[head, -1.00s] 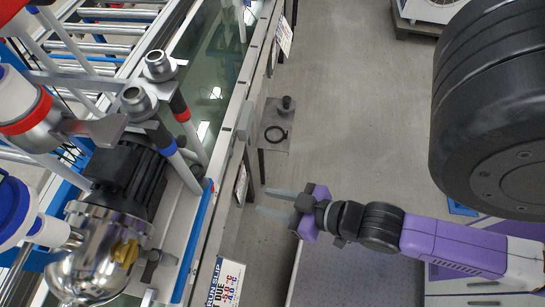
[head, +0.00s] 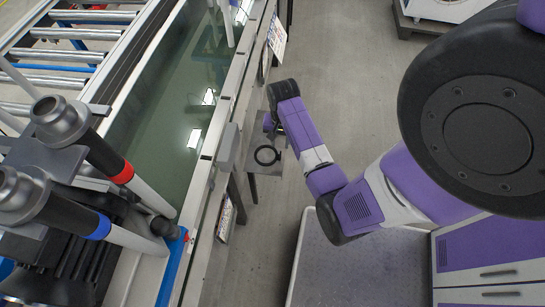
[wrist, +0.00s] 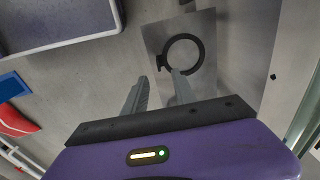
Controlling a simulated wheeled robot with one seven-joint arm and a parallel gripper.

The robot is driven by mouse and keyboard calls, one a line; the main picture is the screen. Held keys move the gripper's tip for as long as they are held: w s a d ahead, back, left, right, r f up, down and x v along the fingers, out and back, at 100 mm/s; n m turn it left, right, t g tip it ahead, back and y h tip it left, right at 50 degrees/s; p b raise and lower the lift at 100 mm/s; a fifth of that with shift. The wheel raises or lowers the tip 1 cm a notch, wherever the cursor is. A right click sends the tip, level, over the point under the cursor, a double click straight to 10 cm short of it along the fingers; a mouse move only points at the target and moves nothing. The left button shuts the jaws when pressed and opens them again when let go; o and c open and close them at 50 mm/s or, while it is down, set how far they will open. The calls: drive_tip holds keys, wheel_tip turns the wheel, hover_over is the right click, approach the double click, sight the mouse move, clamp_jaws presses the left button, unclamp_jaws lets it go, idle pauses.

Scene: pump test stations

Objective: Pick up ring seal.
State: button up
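The ring seal is a thin black ring (head: 256,157) lying flat on a small grey shelf (head: 271,184) beside the long station in the head view. In the wrist view the ring seal (wrist: 201,53) lies on the grey plate ahead of my fingers, with a small dark tab on its left side. My gripper (wrist: 160,76) is open and empty there. Its right fingertip overlaps the ring's lower rim in the picture; whether it touches cannot be told. In the head view my arm hides most of the gripper.
A long water tank (head: 163,110) with a metal edge runs left of the shelf. Dark pump fittings with red and blue bands (head: 90,150) stand at lower left. Grey floor (head: 350,75) is open right of the shelf. A grey-topped surface (head: 350,265) lies below.

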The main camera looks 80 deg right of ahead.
drive_tip(key=shift+d, duration=0.2)
drive_tip(key=shift+f, duration=0.25)
drive_tip(key=shift+a+f+b, duration=0.2)
drive_tip(key=shift+f+b, duration=0.6)
drive_tip(key=shift+f, duration=2.75)
clamp_jaws()
